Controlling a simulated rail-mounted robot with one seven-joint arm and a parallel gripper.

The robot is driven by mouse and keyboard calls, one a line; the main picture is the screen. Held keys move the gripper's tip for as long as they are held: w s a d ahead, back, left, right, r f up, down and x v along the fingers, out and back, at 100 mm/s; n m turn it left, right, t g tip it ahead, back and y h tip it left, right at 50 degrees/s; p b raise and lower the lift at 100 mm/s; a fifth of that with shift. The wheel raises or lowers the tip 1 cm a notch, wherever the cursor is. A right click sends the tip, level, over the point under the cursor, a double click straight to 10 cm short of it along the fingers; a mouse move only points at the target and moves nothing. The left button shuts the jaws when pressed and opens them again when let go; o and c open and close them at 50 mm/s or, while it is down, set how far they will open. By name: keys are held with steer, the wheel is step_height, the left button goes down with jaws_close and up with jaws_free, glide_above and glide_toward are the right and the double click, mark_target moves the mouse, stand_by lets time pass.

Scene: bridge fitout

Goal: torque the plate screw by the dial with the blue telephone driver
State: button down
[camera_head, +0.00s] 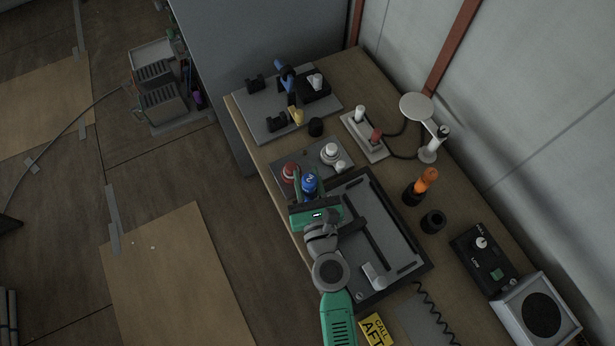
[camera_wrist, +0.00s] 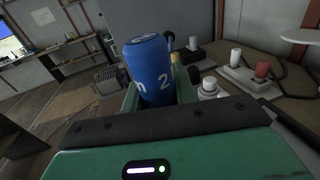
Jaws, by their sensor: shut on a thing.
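The blue driver (camera_head: 310,183), a thick blue cylinder with a pale "2" on it, is in my gripper (camera_head: 307,194). In the wrist view the blue driver (camera_wrist: 150,70) stands roughly upright between the two green fingers of my gripper (camera_wrist: 158,92), which are shut on it. Its lower end and tip are hidden. In the head view it is over the near side of a grey plate (camera_head: 312,156) carrying a red knob (camera_head: 290,171) and a white knob (camera_head: 331,150). I cannot make out the plate screw or tell which part is the dial.
A black-framed tray (camera_head: 408,262) lies under my arm. An orange-handled tool (camera_head: 427,178) stands in a black holder, beside an empty-looking black holder (camera_head: 433,221). A black control box (camera_head: 483,257) and a speaker (camera_head: 539,314) are at right. A fixture board (camera_head: 262,100) is at the far end.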

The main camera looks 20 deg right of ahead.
step_height(320, 180, up, 6)
steer(key=p, duration=0.5)
steer(key=shift+p, duration=0.35)
steer(key=shift+a, duration=0.1)
steer(key=s+a+r+n+y, duration=0.1)
steer(key=a+r+y, duration=0.1)
steer(key=a, duration=0.5)
steer(key=s+a+r+n+y, duration=0.1)
steer(key=a+r+n+y, duration=0.15)
steer(key=a, duration=0.45)
step_height(320, 180, up, 12)
steer(key=w+p, duration=0.2)
steer(key=p, duration=1.5)
steer(key=shift+w+r+m, duration=0.15)
steer(key=shift+w+m, duration=0.2)
steer(key=shift+m, duration=0.1)
steer(key=shift+h, duration=0.25)
